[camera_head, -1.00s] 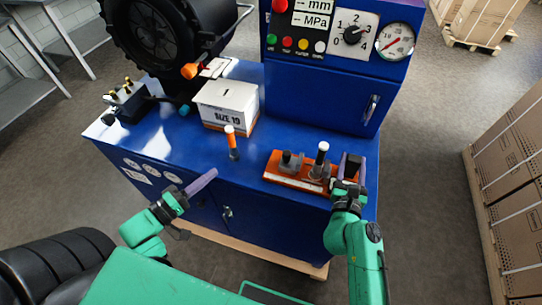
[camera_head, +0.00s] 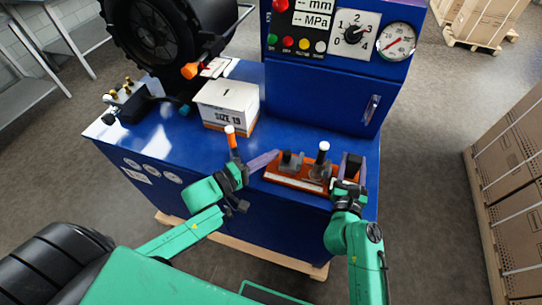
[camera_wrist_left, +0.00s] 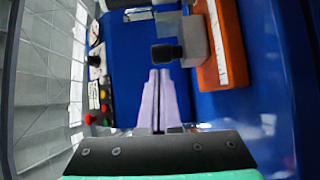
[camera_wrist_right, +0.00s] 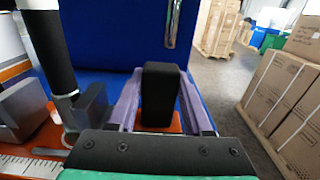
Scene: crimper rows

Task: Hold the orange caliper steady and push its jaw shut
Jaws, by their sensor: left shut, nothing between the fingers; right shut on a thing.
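The orange caliper (camera_head: 284,181) lies on the blue bench top, with a pale scale along its front edge. A grey jaw with a dark knob (camera_head: 290,160) stands at its left end. A second grey jaw with a tall white-topped black handle (camera_head: 322,160) stands nearer the middle. My right gripper (camera_head: 357,172) is shut around the black upright grip (camera_wrist_right: 160,95) at the caliper's right end. My left gripper (camera_head: 276,155) is shut and empty, its purple fingertips close to the left jaw. In the left wrist view the fingertips (camera_wrist_left: 159,75) point toward the dark knob; contact is unclear.
A white box (camera_head: 226,103) and an orange-and-white-topped handle (camera_head: 231,138) stand on the bench left of the caliper. A blue cabinet with gauges (camera_head: 325,85) rises behind.

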